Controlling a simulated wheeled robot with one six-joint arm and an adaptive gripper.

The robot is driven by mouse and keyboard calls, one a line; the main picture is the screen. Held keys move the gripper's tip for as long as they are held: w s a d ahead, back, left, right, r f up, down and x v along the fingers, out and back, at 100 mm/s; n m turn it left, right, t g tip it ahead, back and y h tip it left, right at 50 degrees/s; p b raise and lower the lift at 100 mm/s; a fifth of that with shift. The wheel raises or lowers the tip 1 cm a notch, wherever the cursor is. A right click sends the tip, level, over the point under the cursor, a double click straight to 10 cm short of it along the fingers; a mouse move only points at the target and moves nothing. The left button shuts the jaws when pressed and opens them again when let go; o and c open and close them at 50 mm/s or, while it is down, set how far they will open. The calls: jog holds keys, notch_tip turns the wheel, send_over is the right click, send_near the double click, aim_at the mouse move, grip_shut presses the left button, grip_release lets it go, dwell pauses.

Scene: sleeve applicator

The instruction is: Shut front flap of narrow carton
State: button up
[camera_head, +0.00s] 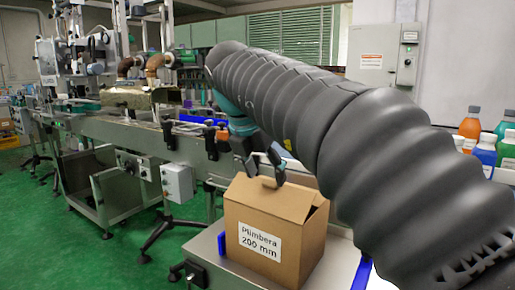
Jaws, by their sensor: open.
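A brown cardboard carton (240,222) stands upright in the lower middle of the head view. Its front bears a white label (260,242) reading "Plimbera 200 mm". A cardboard flap (262,199) slants over the top of the carton. A dark gap shows under its right edge, so the top is not flat there. I cannot tell for sure which flap this is. My gripper (266,172) is open and empty, pointing down just over the upper edge of this flap. I cannot tell whether its fingertips touch the cardboard.
The carton stands on a grey metal surface (208,247) with blue guides (362,275) beside it. A conveyor machine (115,130) runs behind and to the left. Coloured bottles (484,150) stand at the far right. My arm covers much of the right side.

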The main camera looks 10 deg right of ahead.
jog(key=v, duration=1)
jog(key=shift+s, duration=0.1)
